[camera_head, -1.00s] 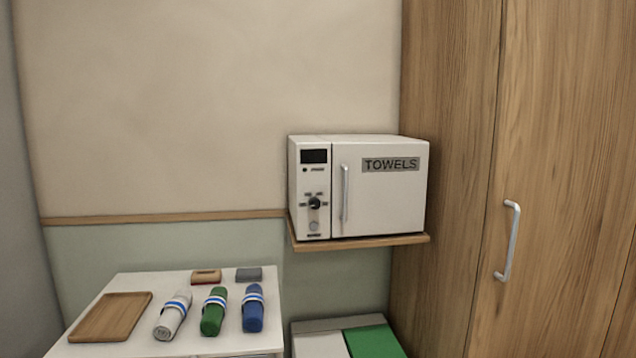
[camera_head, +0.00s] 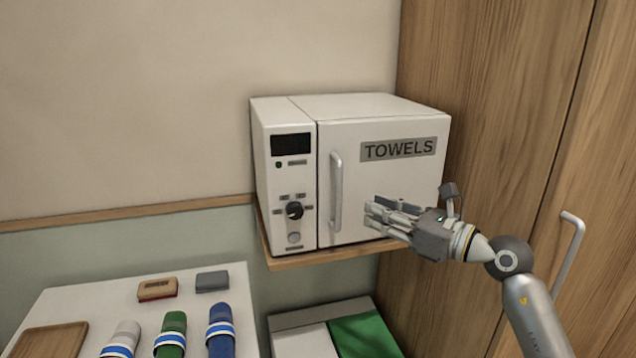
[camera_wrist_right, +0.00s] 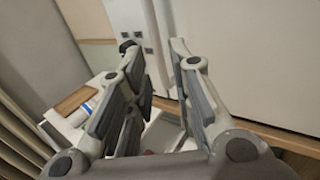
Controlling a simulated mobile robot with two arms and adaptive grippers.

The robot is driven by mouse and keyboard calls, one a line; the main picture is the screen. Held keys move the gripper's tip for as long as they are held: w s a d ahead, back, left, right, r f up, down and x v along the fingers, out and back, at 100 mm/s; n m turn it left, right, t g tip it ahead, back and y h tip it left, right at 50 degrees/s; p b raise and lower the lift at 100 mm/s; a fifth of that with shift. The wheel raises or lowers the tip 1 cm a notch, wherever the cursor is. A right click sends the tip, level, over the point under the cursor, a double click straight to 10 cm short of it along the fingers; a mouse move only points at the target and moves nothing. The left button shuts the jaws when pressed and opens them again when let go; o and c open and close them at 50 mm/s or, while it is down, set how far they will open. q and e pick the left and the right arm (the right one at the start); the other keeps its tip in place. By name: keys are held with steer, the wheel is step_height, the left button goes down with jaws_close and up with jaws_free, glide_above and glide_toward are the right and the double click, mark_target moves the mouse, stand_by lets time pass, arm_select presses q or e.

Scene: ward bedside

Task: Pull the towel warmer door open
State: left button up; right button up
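The white towel warmer (camera_head: 400,185) stands on a wooden wall shelf, with a TOWELS label on its door. The door is shut, and its vertical silver handle (camera_head: 336,192) is on the door's left side. My right gripper (camera_head: 370,212) is in front of the door, to the right of the handle and apart from it in the picture. In the right wrist view its fingers (camera_wrist_right: 155,62) are spread with nothing between them, and the white warmer front (camera_wrist_right: 250,50) lies beyond. My left gripper is not in view.
A wooden wardrobe (camera_head: 490,110) with a silver handle (camera_head: 570,250) stands close on the right. A white table (camera_head: 75,300) with rolled towels, a wooden tray (camera_head: 50,340) and two small blocks is at lower left. A green and white bin (camera_head: 365,335) is below the shelf.

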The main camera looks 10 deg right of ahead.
mark_target(341, 198)
steer(key=p+x, duration=0.2)
steer(key=x, duration=0.1)
steer(key=r+x, duration=0.1)
steer(key=x, duration=0.1)
steer(key=shift+s+a+p, duration=0.15)
steer(key=shift+a+p, duration=0.15)
steer(key=shift+p, duration=0.1)
steer(key=x, duration=0.1)
steer(key=p+x, duration=0.1)
steer(key=x, duration=0.2)
steer(key=shift+w+f, duration=0.3)
steer(key=shift+f, duration=0.05)
steer(key=shift+w+a+f, duration=0.1)
steer(key=shift+c, duration=1.1)
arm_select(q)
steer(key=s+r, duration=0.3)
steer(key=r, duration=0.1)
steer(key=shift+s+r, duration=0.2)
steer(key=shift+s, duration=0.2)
arm_select(e)
jaws_close()
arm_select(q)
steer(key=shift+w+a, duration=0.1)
